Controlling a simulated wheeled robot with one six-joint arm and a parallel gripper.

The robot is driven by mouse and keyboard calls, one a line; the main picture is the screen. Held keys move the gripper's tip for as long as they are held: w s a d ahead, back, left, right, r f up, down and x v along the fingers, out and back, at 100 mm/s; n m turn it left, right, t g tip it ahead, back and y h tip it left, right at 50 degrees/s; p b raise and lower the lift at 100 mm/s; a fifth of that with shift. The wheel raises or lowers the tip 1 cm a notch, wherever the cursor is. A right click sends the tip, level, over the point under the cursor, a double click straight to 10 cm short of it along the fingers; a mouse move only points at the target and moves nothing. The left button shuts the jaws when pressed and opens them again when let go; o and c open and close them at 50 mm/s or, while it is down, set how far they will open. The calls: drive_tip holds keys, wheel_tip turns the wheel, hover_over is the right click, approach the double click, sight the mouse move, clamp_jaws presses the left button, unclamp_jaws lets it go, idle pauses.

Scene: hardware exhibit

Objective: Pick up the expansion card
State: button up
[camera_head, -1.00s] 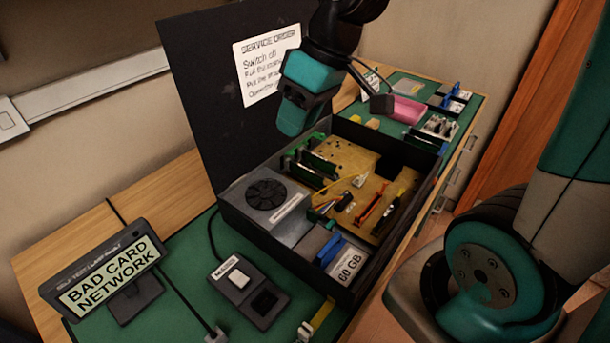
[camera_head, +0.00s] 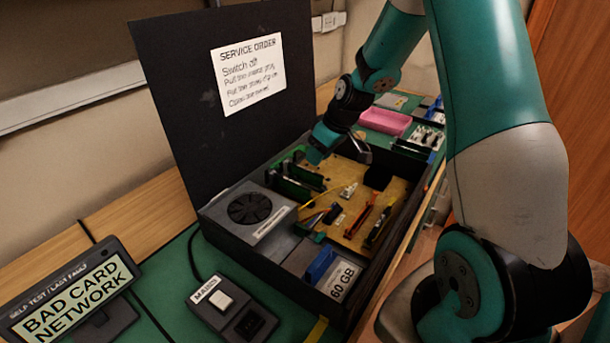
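Several upright green expansion cards (camera_head: 290,188) stand in a row beside the fan in the open black computer case (camera_head: 285,262). One card at the back of the row (camera_head: 304,174) is nearest my gripper. The display sign (camera_head: 75,297) at the lower left reads "BAD CARD NETWORK".
The raised black lid carries a service order sheet (camera_head: 249,70). A mains switch box (camera_head: 231,306) sits in front of the case. Inside are a fan unit (camera_head: 250,207), a 60 GB drive (camera_head: 342,279) and wires. A pink tray (camera_head: 385,121) lies behind.

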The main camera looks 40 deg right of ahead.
sight(307, 174)
drive_tip(key=shift+p+x, duration=0.45)
drive_tip(key=shift+x, duration=2.5)
drive_tip(key=shift+a, duration=0.15)
clamp_jaws()
